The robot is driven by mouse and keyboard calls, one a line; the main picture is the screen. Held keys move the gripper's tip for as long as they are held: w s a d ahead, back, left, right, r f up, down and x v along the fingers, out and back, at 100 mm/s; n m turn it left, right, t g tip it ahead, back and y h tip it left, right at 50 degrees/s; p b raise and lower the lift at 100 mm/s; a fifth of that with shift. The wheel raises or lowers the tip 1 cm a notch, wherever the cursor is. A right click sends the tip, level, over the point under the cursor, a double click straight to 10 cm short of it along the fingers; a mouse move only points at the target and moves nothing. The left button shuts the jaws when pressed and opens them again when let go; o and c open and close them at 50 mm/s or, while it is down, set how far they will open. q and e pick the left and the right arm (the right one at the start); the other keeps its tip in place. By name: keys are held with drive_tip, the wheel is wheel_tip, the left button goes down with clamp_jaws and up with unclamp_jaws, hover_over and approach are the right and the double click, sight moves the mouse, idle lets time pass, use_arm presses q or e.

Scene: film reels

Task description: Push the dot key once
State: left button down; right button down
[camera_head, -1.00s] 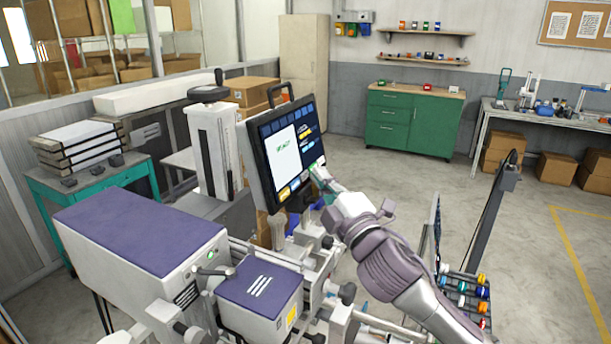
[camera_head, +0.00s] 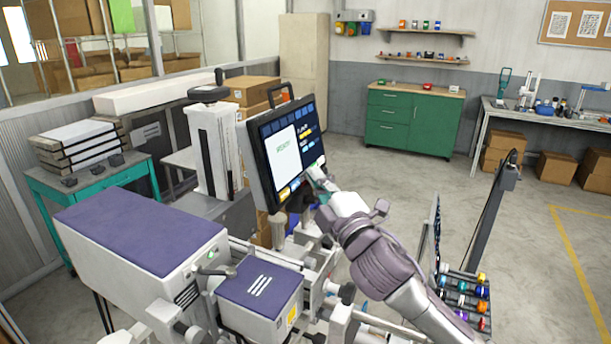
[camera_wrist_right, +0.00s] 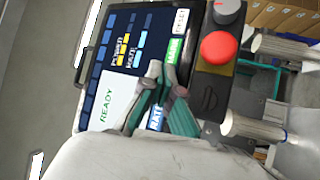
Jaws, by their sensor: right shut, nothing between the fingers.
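The machine's touch screen (camera_head: 290,150) stands on the machine, dark with a white area and small coloured keys. In the right wrist view the screen (camera_wrist_right: 122,60) looks turned on its side, with a white area reading READY. A green key (camera_wrist_right: 173,50) and a blue labelled key (camera_wrist_right: 155,117) show by the fingers. I cannot make out which key is the dot key. My right gripper (camera_head: 318,180) is shut and empty at the screen's lower right edge. In the wrist view its teal fingers (camera_wrist_right: 163,76) overlap the screen; contact is unclear. My left gripper is out of view.
Beside the screen, a red button (camera_wrist_right: 219,48) and a grey knob (camera_wrist_right: 228,11) sit on a dark panel. The purple-topped machine housing (camera_head: 140,230) fills the lower left. A green cabinet (camera_head: 410,122) stands at the back, with open floor before it.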

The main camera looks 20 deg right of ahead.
idle(0.8)
drive_tip(key=shift+s+d+r, duration=0.1)
drive_tip(key=shift+s+d, duration=0.35)
drive_tip(key=shift+s, duration=0.05)
drive_tip(key=s+d, duration=0.1)
drive_tip(key=s+d+r, duration=0.1)
drive_tip(key=s+d, duration=0.1)
drive_tip(key=shift+s+d, duration=0.1)
drive_tip(key=shift+s, duration=0.2)
idle(1.0)
